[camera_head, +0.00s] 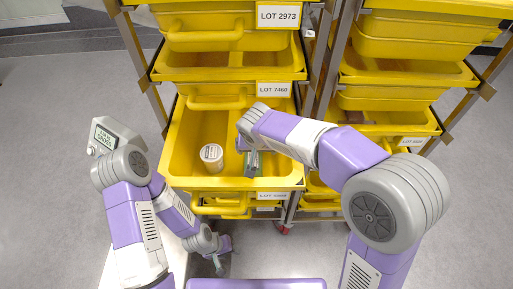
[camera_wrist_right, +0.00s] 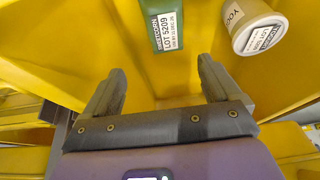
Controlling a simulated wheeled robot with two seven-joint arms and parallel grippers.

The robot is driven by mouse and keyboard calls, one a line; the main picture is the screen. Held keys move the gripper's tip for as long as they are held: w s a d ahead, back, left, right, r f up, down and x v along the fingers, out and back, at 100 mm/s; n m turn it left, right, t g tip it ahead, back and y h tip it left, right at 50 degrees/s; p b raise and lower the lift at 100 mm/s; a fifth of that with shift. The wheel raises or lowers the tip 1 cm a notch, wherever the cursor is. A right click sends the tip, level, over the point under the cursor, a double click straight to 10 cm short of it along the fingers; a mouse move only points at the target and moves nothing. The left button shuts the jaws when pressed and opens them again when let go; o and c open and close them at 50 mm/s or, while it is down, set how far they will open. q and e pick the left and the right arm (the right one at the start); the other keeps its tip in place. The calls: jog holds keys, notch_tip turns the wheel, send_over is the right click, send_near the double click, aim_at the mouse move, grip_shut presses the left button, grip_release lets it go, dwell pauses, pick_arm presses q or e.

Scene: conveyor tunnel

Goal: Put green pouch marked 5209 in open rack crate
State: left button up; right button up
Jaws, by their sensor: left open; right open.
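The green pouch (camera_wrist_right: 163,25), with a white label reading LOT 5209, shows at the top of the right wrist view, inside the yellow open crate (camera_head: 178,165). It lies just beyond my right fingertips, apart from them, and its far end is cut off by the frame. My right gripper (camera_wrist_right: 160,80) is open and empty. In the head view my right gripper (camera_head: 250,163) reaches down into the pulled-out crate and largely hides the pouch. My left gripper (camera_head: 221,258) is open and empty, low in front of the rack.
A white labelled tub (camera_head: 211,157) stands in the same crate, left of my right gripper. Crates marked LOT 7460 (camera_head: 273,89) and LOT 2973 (camera_head: 278,16) sit above. A second rack (camera_head: 395,75) stands at right. A grey display device (camera_head: 112,137) is at left.

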jog(key=v, duration=0.6)
jog(key=shift+p, duration=0.45)
jog(key=shift+a+r, duration=0.1)
jog(key=shift+r, duration=0.1)
